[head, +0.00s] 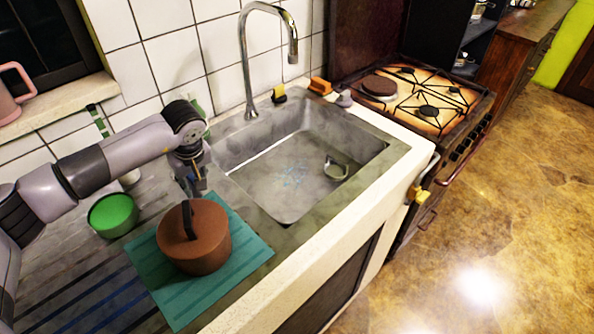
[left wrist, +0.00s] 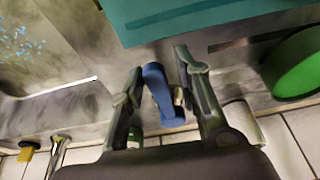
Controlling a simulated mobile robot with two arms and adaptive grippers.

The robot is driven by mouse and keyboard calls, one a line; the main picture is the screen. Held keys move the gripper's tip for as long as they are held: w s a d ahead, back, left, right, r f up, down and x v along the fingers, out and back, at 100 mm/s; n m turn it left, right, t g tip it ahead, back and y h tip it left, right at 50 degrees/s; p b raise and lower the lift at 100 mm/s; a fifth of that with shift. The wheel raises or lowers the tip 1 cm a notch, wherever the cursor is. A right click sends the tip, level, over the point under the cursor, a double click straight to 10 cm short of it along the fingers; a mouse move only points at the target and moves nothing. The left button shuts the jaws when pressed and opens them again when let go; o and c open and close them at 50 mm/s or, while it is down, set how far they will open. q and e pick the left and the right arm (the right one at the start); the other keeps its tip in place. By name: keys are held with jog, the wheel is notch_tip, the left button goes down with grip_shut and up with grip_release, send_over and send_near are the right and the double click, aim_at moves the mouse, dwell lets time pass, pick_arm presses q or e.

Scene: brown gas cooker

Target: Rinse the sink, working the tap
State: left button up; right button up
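The metal sink basin (head: 255,172) is set in the counter; a patch of pale blue specks (head: 292,175) lies on its floor, seen also in the left wrist view (left wrist: 14,42). A small ring-shaped or cup-like thing (head: 335,168) is in the basin. The chrome gooseneck tap (head: 247,70) arches behind it, with a yellow-and-black piece (head: 279,95) beside its base. My left gripper (head: 196,190) is left of the basin, above the counter. In the left wrist view its fingers (left wrist: 160,75) are apart, with a blue object (left wrist: 155,82) between them; contact is unclear. My right gripper is not in view.
A brown lidded pot (head: 205,250) stands on a teal mat (head: 245,250) just in front of my left gripper. A green bowl (head: 112,216) is at left. An orange block (head: 320,86) and greyish stopper-like thing (head: 344,99) sit behind the basin. The cooker (head: 440,95) is right.

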pick_arm(q)
jog(key=shift+w, duration=0.1)
dwell(0.3)
jog(key=shift+r+p, duration=1.5)
jog(key=shift+r, duration=1.55)
